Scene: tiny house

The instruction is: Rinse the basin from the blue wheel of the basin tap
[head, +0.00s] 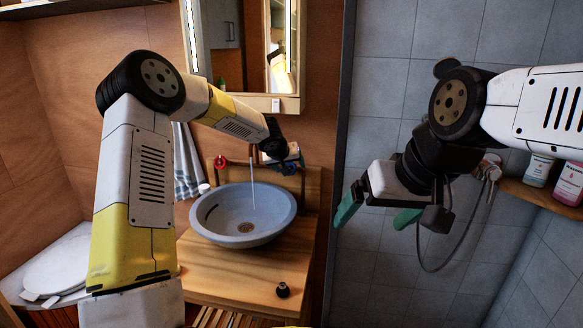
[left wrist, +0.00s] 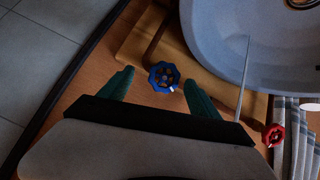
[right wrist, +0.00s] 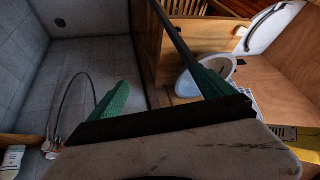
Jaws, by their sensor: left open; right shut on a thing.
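The grey-blue basin (head: 221,214) stands on a wooden counter, and a thin stream of water (head: 253,186) falls into it. In the left wrist view the blue wheel (left wrist: 163,76) of the tap lies between the spread green fingers of my left gripper (left wrist: 160,92). I cannot tell whether they touch it. In the head view this gripper (head: 292,160) is at the tap, partly hidden by its arm. The red wheel (head: 220,162) is left of it. My right gripper (head: 375,212) hangs far right of the basin, fingers apart, with nothing seen between them.
A mirror cabinet (head: 240,50) hangs above the basin. A striped towel (head: 186,160) hangs at the left. At the right are a tiled wall, a shower hose (head: 462,250) and a shelf with bottles (head: 540,170).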

